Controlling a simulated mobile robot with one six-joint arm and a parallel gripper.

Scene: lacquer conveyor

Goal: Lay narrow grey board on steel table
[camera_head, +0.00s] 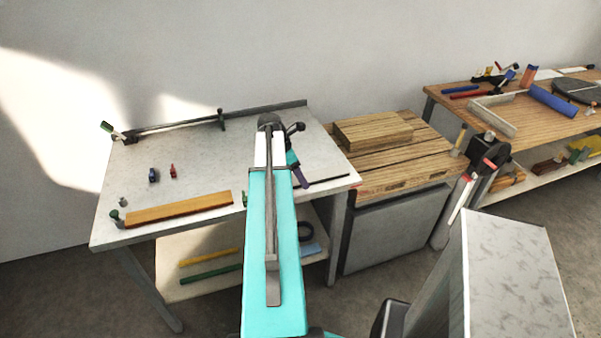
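The steel table (200,172) stands at left, with a pale grey top. My turquoise arm reaches up from the bottom middle and covers part of its right side. My gripper (300,179) seems to be the dark end below the wrist, over the table's right part. It is small and partly hidden, so its opening and any load cannot be made out. A thin dark strip (327,181) shows just right of it; whether it is a board's edge cannot be told. I cannot clearly pick out a narrow grey board.
On the table lie an orange-brown board (180,209), a bar clamp (175,127) at the back and small blue and red items. A wooden block (373,131) rests on the wooden bench to the right. A speckled grey block (512,275) fills the lower right. The table's middle is clear.

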